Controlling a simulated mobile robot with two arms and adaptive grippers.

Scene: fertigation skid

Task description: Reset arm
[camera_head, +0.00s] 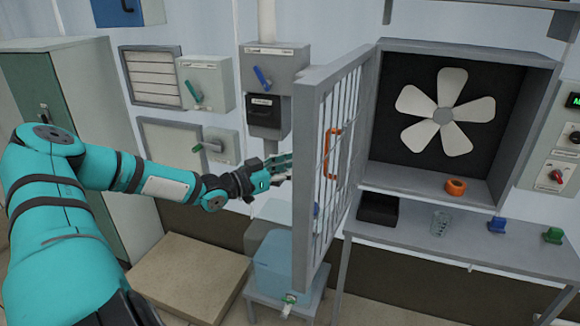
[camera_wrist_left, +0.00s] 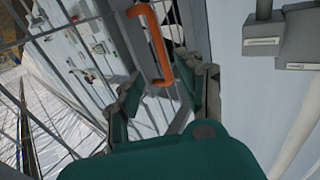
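My left arm reaches in from the left in the head view. Its gripper (camera_head: 279,167) is just left of the open barred door (camera_head: 300,150). In the left wrist view the fingers of the left gripper (camera_wrist_left: 163,92) are spread apart with nothing between them. The door's orange handle (camera_wrist_left: 156,42) lies ahead of the fingertips there, apart from them. In the head view the handle (camera_head: 331,150) shows on the door's barred face. My right gripper is in neither view.
The open door juts out from a fan housing (camera_head: 545,110) with a white-bladed fan (camera_head: 443,115). An orange ring (camera_head: 456,187) sits inside. Wall boxes with levers (camera_head: 205,82) are behind my left arm.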

